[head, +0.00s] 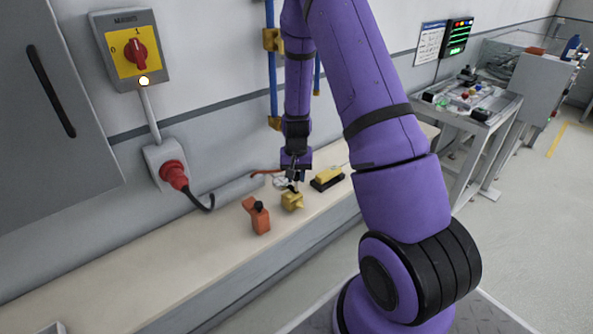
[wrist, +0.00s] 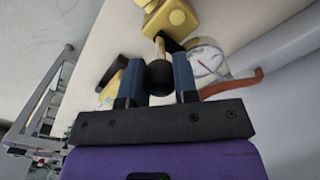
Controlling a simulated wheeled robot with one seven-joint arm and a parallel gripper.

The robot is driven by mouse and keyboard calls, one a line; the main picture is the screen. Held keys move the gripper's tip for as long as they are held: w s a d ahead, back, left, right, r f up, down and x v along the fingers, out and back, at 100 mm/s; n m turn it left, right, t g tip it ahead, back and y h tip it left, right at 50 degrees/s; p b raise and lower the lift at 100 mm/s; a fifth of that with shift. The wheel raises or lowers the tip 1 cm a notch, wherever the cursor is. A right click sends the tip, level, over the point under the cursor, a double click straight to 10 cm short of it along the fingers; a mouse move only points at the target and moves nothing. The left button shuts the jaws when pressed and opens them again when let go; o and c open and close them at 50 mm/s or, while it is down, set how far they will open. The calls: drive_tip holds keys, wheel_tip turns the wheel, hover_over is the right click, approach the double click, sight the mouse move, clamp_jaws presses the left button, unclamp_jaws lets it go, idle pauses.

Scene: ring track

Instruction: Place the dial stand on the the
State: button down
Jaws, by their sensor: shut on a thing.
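My gripper (head: 295,178) is low over the bench. In the wrist view its two blue fingers (wrist: 160,72) are shut on a black knob on a short stem. The stem runs to a yellow block (wrist: 170,18), which shows below my gripper in the head view (head: 292,201). A round white dial (wrist: 208,60) lies beside the right finger in the wrist view; a black part runs near it. I take these as the dial stand, but cannot tell how the dial joins the block. Whether the block touches the bench is unclear.
An orange piece with a black knob (head: 258,216) stands left of the yellow block. A yellow and black piece (head: 327,179) lies to its right. The long pale bench (head: 150,285) is clear toward the left front. A wall switch (head: 133,50) and red plug (head: 174,174) are behind.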

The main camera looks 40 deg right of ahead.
idle(0.3)
drive_tip(key=c, duration=0.9)
unclamp_jaws()
